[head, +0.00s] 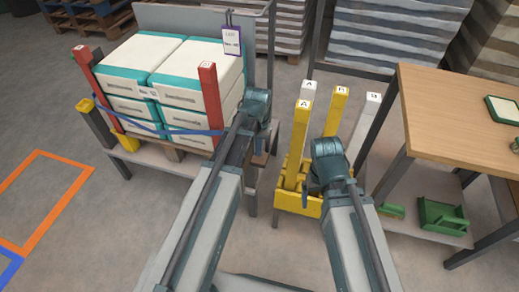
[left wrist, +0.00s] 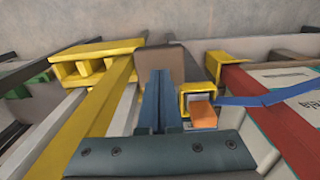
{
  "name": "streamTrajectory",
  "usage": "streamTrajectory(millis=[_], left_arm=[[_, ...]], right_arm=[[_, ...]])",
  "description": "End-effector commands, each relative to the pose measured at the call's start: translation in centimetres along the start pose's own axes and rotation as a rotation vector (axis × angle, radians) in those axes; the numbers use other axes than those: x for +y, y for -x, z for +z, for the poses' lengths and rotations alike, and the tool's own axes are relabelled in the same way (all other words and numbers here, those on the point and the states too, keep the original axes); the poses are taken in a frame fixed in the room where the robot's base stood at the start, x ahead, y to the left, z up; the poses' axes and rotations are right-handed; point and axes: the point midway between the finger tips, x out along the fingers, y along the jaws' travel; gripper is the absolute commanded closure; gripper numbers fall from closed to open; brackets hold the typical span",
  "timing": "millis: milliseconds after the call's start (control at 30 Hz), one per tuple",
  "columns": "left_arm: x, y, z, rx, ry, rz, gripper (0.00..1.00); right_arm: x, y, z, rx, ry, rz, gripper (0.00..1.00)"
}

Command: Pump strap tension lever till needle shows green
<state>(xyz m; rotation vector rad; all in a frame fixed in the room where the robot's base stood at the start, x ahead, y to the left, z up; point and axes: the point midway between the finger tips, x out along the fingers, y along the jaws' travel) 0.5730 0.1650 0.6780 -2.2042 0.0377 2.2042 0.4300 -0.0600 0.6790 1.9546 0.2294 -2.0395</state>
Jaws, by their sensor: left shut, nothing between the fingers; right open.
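A blue strap (head: 180,132) runs around a stack of white and teal sacks (head: 165,80) between red posts. In the left wrist view the blue strap (left wrist: 265,99) leads to a yellow bracket (left wrist: 193,91). An orange block-shaped piece (left wrist: 203,115) sits at that bracket, perhaps the lever's end. My left gripper (left wrist: 158,85) is shut and empty, just left of the orange piece; whether they touch is unclear. In the head view my left gripper (head: 256,105) is right of the front red post (head: 208,95). My right gripper (head: 328,155) is over the yellow bin, open. No gauge needle is readable.
A yellow bin (head: 300,203) with several upright yellow and white posts stands right of the sacks. A wooden table (head: 455,100) is at the right, with green trays (head: 443,214) on its lower shelf. Floor at the left is free, with an orange outline (head: 45,200).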

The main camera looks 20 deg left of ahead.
Motion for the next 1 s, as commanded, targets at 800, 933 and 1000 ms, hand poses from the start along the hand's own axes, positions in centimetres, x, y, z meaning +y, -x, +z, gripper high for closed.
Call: streamTrajectory(millis=[800,933,1000], left_arm=[[0.0,-9.1,-0.1,0.003,0.0,0.0,1.0],[0.0,-8.4,-0.1,0.003,0.0,0.0,1.0],[0.0,-8.4,-0.1,0.002,0.0,0.0,1.0]], right_arm=[[-0.8,-9.0,-0.5,0.0,0.001,0.005,0.07],[-0.7,-8.4,-0.5,0.0,0.001,0.005,0.07],[-0.7,-8.4,-0.5,0.0,0.001,0.005,0.07]])
